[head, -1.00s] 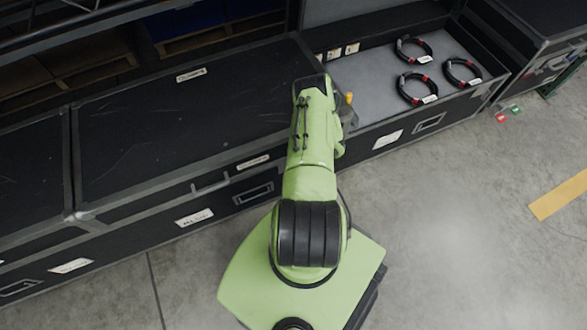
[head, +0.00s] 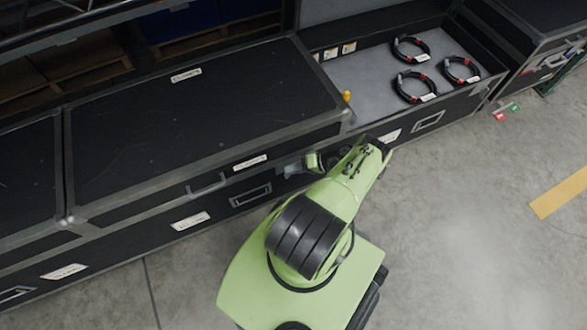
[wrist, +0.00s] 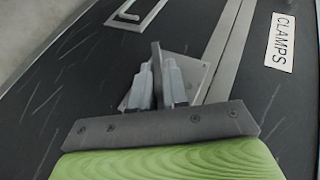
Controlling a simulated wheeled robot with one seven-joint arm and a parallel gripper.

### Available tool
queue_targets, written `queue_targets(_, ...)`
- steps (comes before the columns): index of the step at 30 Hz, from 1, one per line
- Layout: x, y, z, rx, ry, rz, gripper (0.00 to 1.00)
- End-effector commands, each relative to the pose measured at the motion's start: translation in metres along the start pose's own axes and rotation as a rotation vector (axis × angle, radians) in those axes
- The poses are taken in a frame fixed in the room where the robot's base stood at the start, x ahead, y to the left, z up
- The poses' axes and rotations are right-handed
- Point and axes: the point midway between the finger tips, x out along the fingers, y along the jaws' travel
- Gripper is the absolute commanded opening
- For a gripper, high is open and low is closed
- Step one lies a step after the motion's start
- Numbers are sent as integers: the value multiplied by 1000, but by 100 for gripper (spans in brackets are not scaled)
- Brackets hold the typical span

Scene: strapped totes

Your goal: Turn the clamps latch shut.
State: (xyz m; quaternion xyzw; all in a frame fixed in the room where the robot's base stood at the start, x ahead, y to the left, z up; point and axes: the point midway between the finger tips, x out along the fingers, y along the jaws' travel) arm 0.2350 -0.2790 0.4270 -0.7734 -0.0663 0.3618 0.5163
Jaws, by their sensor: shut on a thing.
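The clamps case is the long black closed case (head: 200,110), with a small white label (head: 250,162) on its front. In the wrist view the label (wrist: 281,42) reads CLAMPS. My gripper (wrist: 158,85) is at the case front and is shut on the dark upright wing of the clamps latch (wrist: 156,62). The latch's grey plate (wrist: 192,72) lies flat on the case behind the fingers, beside the metal seam strip. In the head view my gripper (head: 293,168) is beside the label, near the case's right end; the latch there is hidden or too small to tell.
An open case (head: 365,90) with several black cable coils stands to the right, with a yellow-topped item (head: 347,97) at its near corner. Recessed handles (head: 250,195) sit on the case fronts.

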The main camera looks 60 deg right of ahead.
Motion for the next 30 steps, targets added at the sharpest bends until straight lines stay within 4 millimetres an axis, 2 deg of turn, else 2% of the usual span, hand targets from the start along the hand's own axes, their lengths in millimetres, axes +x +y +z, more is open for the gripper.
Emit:
queue_targets(19, 1, 1, 1, 21, -2, -43, 0)
queue_targets(20, 1, 1, 1, 21, -2, -43, 17)
queue_targets(23, 1, 1, 1, 21, -2, -43, 33)
queue_targets(30, 1, 1, 0, 19, -2, -44, 34)
